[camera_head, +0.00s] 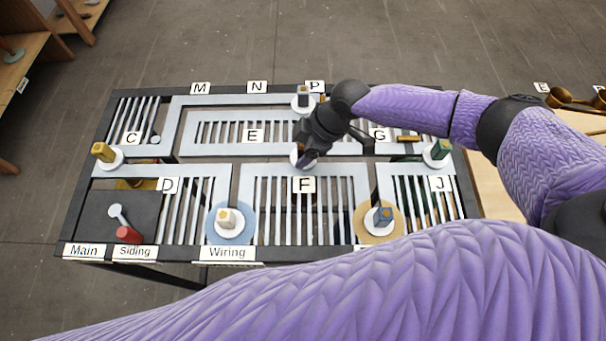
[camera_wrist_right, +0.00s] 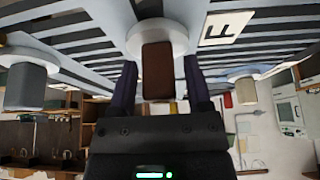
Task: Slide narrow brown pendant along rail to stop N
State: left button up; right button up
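The narrow brown pendant (camera_wrist_right: 158,72) hangs from a white disc (camera_wrist_right: 157,38) in the right wrist view. In the head view that disc (camera_head: 296,160) shows on the middle rail (camera_head: 270,160), just behind label F (camera_head: 304,185); my gripper mostly hides the pendant. My right gripper (camera_head: 304,158) is at this pendant; in the right wrist view its fingers (camera_wrist_right: 160,88) stand on either side of the brown block, with narrow gaps showing. Label N (camera_head: 257,87) is on the back edge, between labels M (camera_head: 200,88) and P (camera_head: 314,86). My left gripper is not in view.
A dark grey pendant (camera_head: 303,97) stands at P on the back rail. Others are yellow (camera_head: 103,151) near C, green (camera_head: 441,148) near J, cream (camera_head: 227,217) on a blue disc and blue-grey (camera_head: 382,216) on a tan disc.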

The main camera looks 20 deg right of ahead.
grip_shut()
jog(key=shift+a, duration=0.1)
jog(key=w+a+b, duration=0.1)
jog(key=a, duration=0.2)
jog(key=w+a+b, duration=0.1)
jog(key=a, duration=0.2)
jog(key=w+a+b, duration=0.1)
jog(key=a, duration=0.3)
jog(key=shift+f, duration=0.1)
jog(key=w+a+b, duration=0.1)
jog(key=a+b, duration=0.1)
jog(key=a, duration=0.1)
jog(key=w+a+b, duration=0.1)
jog(key=a+b, duration=0.2)
jog(key=w+a+b, duration=0.1)
jog(key=a+b, duration=0.2)
jog(key=a, duration=0.1)
jog(key=shift+f, duration=0.2)
jog(key=shift+a+b, duration=0.35)
jog(key=shift+b, duration=0.05)
jog(key=shift+a+r, duration=0.1)
jog(key=shift+r, duration=0.2)
jog(key=shift+w, duration=0.1)
